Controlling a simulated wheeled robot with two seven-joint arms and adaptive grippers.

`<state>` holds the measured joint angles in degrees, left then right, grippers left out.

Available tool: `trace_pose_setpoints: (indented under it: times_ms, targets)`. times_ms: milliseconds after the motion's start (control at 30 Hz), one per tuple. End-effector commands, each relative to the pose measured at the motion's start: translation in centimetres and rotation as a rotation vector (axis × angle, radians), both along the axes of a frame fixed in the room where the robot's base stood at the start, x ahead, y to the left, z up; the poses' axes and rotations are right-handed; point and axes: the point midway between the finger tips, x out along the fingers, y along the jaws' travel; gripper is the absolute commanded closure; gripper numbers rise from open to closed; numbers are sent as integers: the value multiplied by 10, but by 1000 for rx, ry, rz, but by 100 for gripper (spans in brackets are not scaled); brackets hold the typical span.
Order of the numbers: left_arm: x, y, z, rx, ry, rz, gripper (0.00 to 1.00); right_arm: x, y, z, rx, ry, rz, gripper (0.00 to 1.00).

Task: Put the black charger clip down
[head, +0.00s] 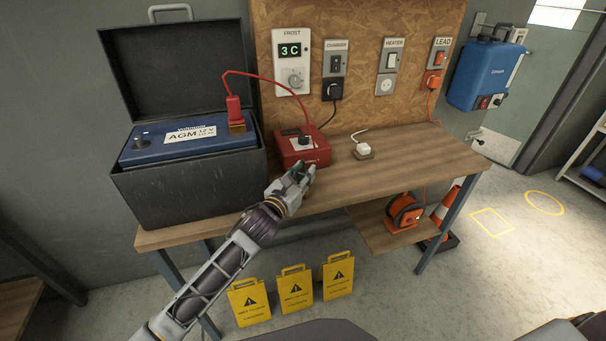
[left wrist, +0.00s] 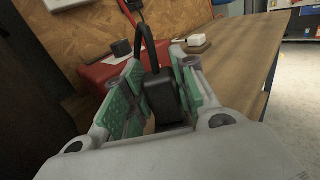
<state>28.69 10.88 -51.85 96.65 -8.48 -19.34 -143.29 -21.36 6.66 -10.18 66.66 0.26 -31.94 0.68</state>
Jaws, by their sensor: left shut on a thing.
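My left gripper (head: 300,176) is at the front of the wooden bench, just in front of the red charger (head: 303,150). It is shut on the black charger clip (left wrist: 160,97), which sits between the green finger pads in the left wrist view with its black cable looping up. In the head view the clip is mostly hidden by the fingers. I cannot tell whether it touches the bench top. My right gripper is not in view.
The workbench (head: 420,150) has free room on its right. A white plug on a small block (head: 364,151) lies there. The battery (head: 185,143) stands in an open black box (head: 190,187), with a red clip (head: 235,112) on it. Yellow signs (head: 295,289) stand below.

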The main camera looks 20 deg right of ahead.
Motion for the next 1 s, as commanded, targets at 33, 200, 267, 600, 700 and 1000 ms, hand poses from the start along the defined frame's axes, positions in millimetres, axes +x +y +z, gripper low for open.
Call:
trace_pose_setpoints:
  times_ms: [33,200,267,600,700,1000]
  targets:
    - [0,0,0,1,-1,0,69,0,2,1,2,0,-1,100]
    - [0,0,0,0,0,0,51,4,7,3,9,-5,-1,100]
    - [0,0,0,0,0,0,51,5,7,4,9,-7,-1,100]
    - [0,0,2,-1,1,0,51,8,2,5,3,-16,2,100]
    - [-1,1,3,1,1,0,51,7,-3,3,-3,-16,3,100]
    - [-17,17,3,1,0,0,51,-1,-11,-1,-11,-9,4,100]
